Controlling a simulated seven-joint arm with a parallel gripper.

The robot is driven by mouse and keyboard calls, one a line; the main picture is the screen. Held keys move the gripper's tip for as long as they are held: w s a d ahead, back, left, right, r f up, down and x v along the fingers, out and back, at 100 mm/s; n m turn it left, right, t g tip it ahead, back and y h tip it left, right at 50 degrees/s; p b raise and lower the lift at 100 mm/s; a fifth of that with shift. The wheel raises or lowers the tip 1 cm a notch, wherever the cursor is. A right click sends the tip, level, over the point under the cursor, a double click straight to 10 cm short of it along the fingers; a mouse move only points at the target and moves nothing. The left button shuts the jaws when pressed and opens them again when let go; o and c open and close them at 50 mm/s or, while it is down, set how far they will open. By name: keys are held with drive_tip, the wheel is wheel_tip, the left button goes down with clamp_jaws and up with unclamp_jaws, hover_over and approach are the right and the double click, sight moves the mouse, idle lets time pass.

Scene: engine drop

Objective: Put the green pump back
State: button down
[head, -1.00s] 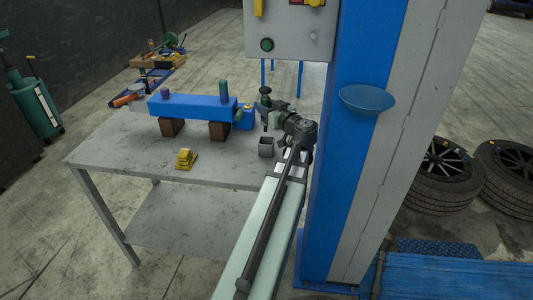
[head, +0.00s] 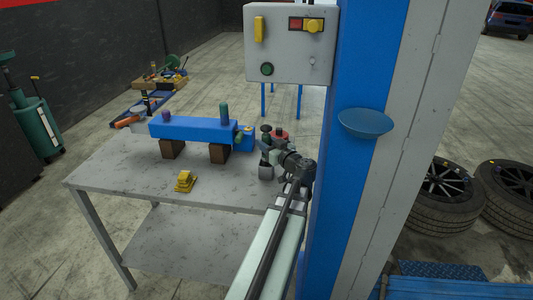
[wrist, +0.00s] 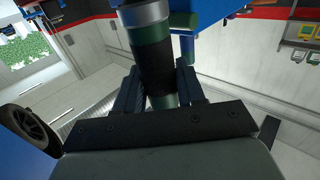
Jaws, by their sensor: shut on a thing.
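My gripper (head: 270,152) is shut on the green pump, at the right end of the table. In the wrist view the pump (wrist: 150,52) is a dark green cylinder with a black middle and a grey ring, between the fingers (wrist: 160,92). In the head view its dark top (head: 266,128) sticks up above the fingers; its lower part is hard to make out. A small grey square cup (head: 266,173) stands on the table just below the gripper. Whether the pump touches the cup cannot be told. The blue engine block (head: 190,131) rests on brown blocks to the left.
A green cylinder (head: 224,110) stands upright on the engine block. A yellow part (head: 185,181) lies at the front of the grey table (head: 120,180). A red-topped thing (head: 281,134) is partly hidden behind my gripper. A blue post (head: 345,200) rises close to my arm's right.

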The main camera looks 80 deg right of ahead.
drive_tip(key=shift+f, duration=1.9)
drive_tip(key=c, duration=0.7)
unclamp_jaws()
drive_tip(key=shift+f, duration=0.15)
drive_tip(key=shift+f, duration=0.1)
drive_tip(key=v, duration=1.4)
drive_tip(key=shift+s+d+r, duration=0.2)
drive_tip(key=shift+d, duration=0.1)
